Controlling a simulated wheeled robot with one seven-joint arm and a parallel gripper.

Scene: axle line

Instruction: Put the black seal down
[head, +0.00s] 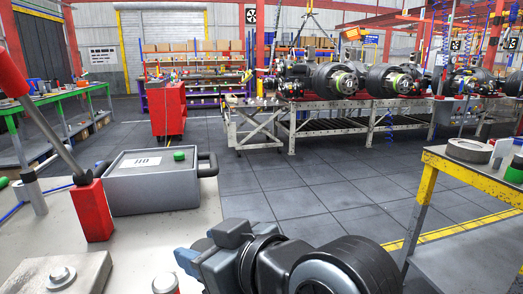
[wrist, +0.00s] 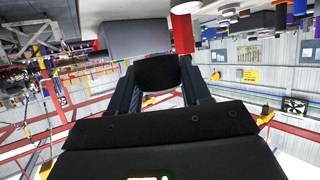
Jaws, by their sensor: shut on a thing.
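The black seal (wrist: 160,72) shows in the wrist view as a dark, rounded piece between the two fingers of my gripper (wrist: 158,85). My gripper is shut on it. In the head view my gripper (head: 190,258) is at the bottom centre, by the right side of the pale worktop (head: 140,243). I cannot make out the seal there, as my own gripper and arm hide it. I cannot tell whether the seal touches any surface.
On the worktop stand a grey box (head: 153,187) with a green knob and black handle, a red block (head: 91,210) with a lever, and a grey block (head: 62,276). A yellow-edged bench (head: 478,176) stands right. Open floor (head: 300,192) lies between.

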